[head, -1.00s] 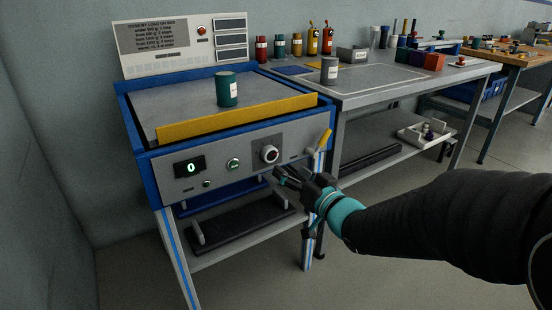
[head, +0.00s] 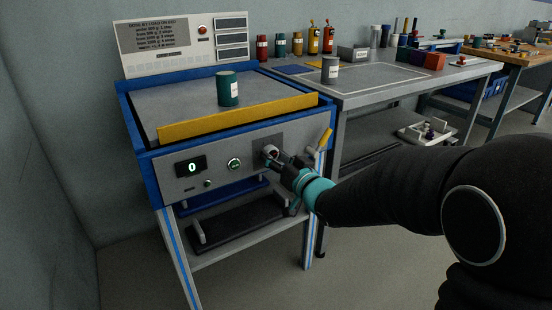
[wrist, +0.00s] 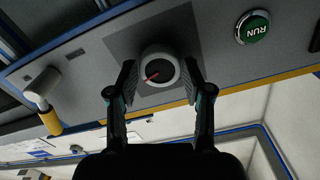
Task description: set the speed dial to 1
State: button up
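The speed dial (wrist: 158,72) is a round light knob with a dark face and a red pointer line, on a dark square plate of the front panel. In the wrist view, which is turned upside down, it lies between the two fingertips of my gripper (wrist: 160,80). The fingers are open, one on each side, with a visible gap to the knob. In the head view my gripper (head: 279,159) reaches the dial (head: 269,152) and partly covers it. The display (head: 191,167) reads 0. Scale marks around the dial cannot be made out.
A lever with a yellow grip (head: 326,137) is right of the dial. A green canister (head: 227,88) stands on the machine's top behind a yellow bar (head: 240,118).

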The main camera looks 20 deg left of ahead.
jog(key=c, duration=0.5)
jog(key=shift+b, duration=0.3)
jog(key=n+b, duration=0.8)
jog(key=b, duration=0.1)
jog(key=shift+f, duration=0.15)
jog(key=n, duration=0.5)
jog(key=shift+r+b, duration=0.2)
jog(key=shift+b, duration=0.15)
jog(key=n, duration=0.6)
jog(key=shift+n, duration=0.3)
